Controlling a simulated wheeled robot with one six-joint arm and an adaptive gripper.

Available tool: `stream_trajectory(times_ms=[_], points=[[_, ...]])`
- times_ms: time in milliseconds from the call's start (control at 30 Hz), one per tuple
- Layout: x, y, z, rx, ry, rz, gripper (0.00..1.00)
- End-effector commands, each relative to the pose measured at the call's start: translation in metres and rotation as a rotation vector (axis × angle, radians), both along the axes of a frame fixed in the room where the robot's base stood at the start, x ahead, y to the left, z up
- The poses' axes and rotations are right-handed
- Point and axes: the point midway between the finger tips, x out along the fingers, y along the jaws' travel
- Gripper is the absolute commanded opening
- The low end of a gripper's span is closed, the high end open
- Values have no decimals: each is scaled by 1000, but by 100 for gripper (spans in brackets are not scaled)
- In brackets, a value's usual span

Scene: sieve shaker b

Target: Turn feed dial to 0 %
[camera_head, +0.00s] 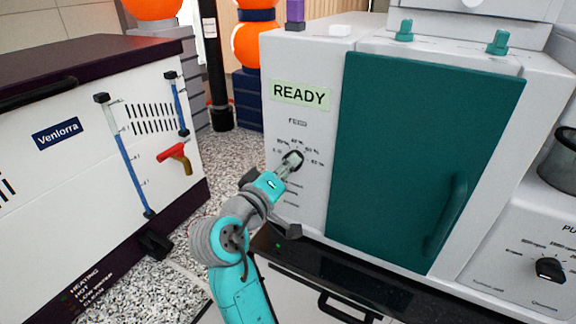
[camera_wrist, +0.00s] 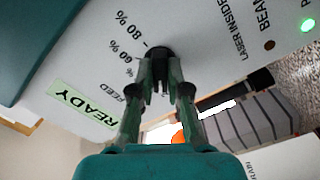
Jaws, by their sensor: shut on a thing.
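The feed dial (camera_wrist: 159,53) is a small black knob on the front of a light grey machine. In the wrist view my gripper (camera_wrist: 160,82) has its two fingers shut on the dial. Percent marks, with 60 % and 80 % legible, lie beside the dial, and the rest of the scale is hidden or cut off. In the head view my gripper (camera_head: 291,162) reaches the panel and covers most of the dial. Where the dial points cannot be told.
A green READY display (camera_head: 300,95) sits above the dial. A teal door (camera_head: 420,150) with a curved handle (camera_head: 446,218) is to its right. A white Venlorra unit (camera_head: 90,160) with a red-handled tap (camera_head: 172,152) stands at left. Speckled floor shows between.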

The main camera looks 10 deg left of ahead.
Motion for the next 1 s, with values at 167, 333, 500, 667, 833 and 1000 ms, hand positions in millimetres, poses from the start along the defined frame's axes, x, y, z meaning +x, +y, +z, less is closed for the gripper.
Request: stream_trajectory(times_ms=[167,333,500,667,833,1000], points=[[3,-2,5,-156,46,-2,0],[3,-2,5,-297,99,-2,0],[3,-2,5,-417,142,-2,0],[3,-2,5,-501,173,-3,0],[3,-2,5,-559,194,-3,0],[3,-2,5,-588,204,-3,0]])
